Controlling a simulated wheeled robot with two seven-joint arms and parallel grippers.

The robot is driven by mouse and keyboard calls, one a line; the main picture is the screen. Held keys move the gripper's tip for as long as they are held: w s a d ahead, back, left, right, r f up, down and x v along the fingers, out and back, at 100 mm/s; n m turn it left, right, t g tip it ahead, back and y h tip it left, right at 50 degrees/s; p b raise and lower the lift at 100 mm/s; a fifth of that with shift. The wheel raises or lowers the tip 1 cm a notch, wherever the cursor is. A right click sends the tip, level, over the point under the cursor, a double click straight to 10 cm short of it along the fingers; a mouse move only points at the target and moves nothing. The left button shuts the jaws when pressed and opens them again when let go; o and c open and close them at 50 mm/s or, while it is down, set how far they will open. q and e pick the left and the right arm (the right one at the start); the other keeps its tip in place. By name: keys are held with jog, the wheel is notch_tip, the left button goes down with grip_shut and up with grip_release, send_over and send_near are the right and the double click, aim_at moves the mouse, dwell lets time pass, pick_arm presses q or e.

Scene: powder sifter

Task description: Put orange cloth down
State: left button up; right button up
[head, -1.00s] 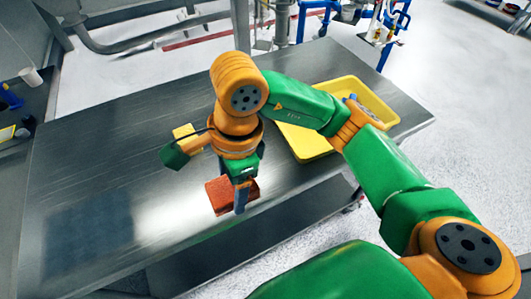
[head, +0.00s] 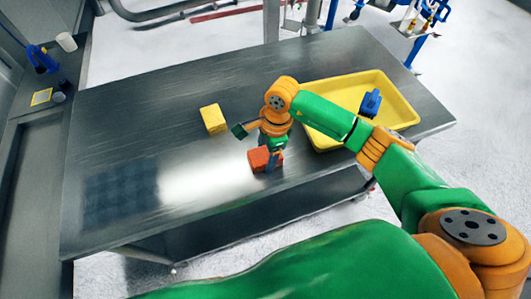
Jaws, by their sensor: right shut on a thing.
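The orange cloth (head: 260,158) is a small red-orange folded block near the front edge of the steel table (head: 130,110). My right gripper (head: 272,162) points down at it, with a finger in front of the cloth's right part. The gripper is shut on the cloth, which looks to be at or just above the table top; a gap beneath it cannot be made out. My left gripper is not in view.
A yellow block (head: 213,119) stands left of my right gripper. A yellow tray (head: 405,107) with a blue object (head: 370,103) is at the right. The table's left half is clear. A side counter with a white cup (head: 66,42) is at far left.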

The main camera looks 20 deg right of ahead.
aim_at(266, 152)
jog(key=shift+s+f+b, duration=0.5)
jog(key=shift+f+b, duration=0.1)
jog(key=o, duration=1.2)
jog(key=shift+w+r+p, duration=0.3)
jog(key=shift+r+p, duration=0.5)
jog(key=shift+p, duration=0.1)
jog(key=r, duration=0.1)
jog(key=r+b, duration=0.2)
jog(key=shift+w+d+r, duration=0.3)
jog(key=shift+w+d, duration=0.05)
jog(key=shift+w, duration=0.05)
jog(key=r, duration=0.2)
jog(key=r+b, duration=0.1)
jog(key=r, duration=0.2)
jog(key=d+r, duration=0.1)
jog(key=r, duration=0.2)
jog(key=shift+s+d, duration=0.1)
jog(key=shift+s, duration=0.05)
jog(key=shift+s, duration=0.1)
